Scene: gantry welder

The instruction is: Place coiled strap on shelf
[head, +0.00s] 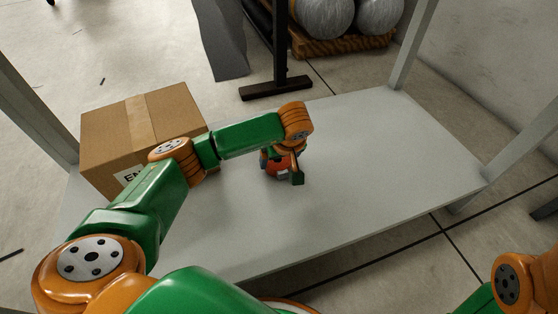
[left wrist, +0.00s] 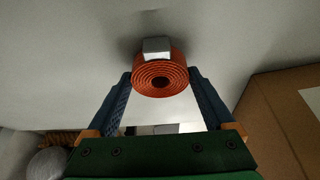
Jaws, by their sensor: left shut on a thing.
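The coiled strap (left wrist: 160,78) is an orange-red spiral roll with a silver-grey buckle on its rim in the left wrist view. My left gripper (left wrist: 160,88) is shut on it, with one blue finger on each side. In the head view the strap (head: 277,168) shows partly behind my left gripper (head: 284,165), low over the middle of the grey shelf (head: 380,150). A dark shadow lies close beside the strap. I cannot tell whether it touches the shelf. My right gripper is out of view.
A cardboard box (head: 172,112) stands on the shelf's left end; it also shows at the right of the left wrist view (left wrist: 285,110). Upright posts (head: 412,45) stand at the shelf's corners. The shelf is bare right of the strap. A dark metal stand (head: 280,60) is behind it.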

